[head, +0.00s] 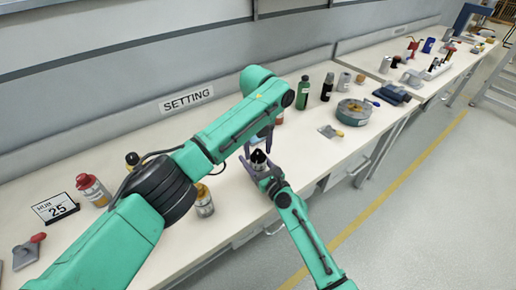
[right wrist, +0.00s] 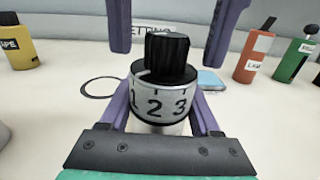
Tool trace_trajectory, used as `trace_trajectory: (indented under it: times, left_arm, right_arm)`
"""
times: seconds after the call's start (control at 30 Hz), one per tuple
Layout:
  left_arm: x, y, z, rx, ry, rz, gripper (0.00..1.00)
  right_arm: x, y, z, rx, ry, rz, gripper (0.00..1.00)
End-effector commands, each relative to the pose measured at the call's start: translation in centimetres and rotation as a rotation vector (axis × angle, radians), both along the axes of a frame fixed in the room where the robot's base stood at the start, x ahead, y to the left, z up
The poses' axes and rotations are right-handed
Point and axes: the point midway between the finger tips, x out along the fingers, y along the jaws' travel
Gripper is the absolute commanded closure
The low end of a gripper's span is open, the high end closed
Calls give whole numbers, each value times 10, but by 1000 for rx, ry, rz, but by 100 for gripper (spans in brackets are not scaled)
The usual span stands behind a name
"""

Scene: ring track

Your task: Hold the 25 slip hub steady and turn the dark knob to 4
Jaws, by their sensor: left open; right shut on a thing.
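The hub (right wrist: 158,104) is a pale ring with black digits; 1, 2 and 3 face the right wrist camera, and 4 is out of sight. The dark knob (right wrist: 167,56) stands upright on top, its white mark near the left, around 1 to 2. It also shows small in the head view (head: 258,156). My right gripper (head: 263,172) is shut on the hub, one purple finger on each side. My left gripper (head: 258,146) is above, pointing down and open, its fingers (right wrist: 167,45) apart on either side of the knob. Any gap to the knob is hard to judge.
A HUB 25 card (head: 55,208) and a red-capped bottle (head: 92,189) stand on the bench at left. A SETTING sign (head: 186,99) is on the wall. A green bottle (head: 303,92) and a round tin (head: 354,112) stand to the right.

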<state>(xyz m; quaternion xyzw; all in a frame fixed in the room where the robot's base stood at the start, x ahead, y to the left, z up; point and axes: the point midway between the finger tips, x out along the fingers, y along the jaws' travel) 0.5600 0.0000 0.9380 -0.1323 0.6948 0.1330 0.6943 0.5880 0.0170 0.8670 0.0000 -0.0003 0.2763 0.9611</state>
Motion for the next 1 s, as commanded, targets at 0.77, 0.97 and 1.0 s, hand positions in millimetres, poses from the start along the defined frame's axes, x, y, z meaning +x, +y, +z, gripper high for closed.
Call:
trace_trajectory:
  times: [0.77, 0.97, 1.0]
  left_arm:
    - [0, -1, 1, 0, 0, 114, 100]
    - [0, -1, 1, -2, 0, 266, 100]
    - [0, -1, 1, -1, -1, 302, 100]
  right_arm:
    - [0, -1, -1, -1, 2, -1, 100]
    - [0, -1, -1, -1, 2, -1, 100]
    - [0, -1, -1, -2, 3, -2, 100]
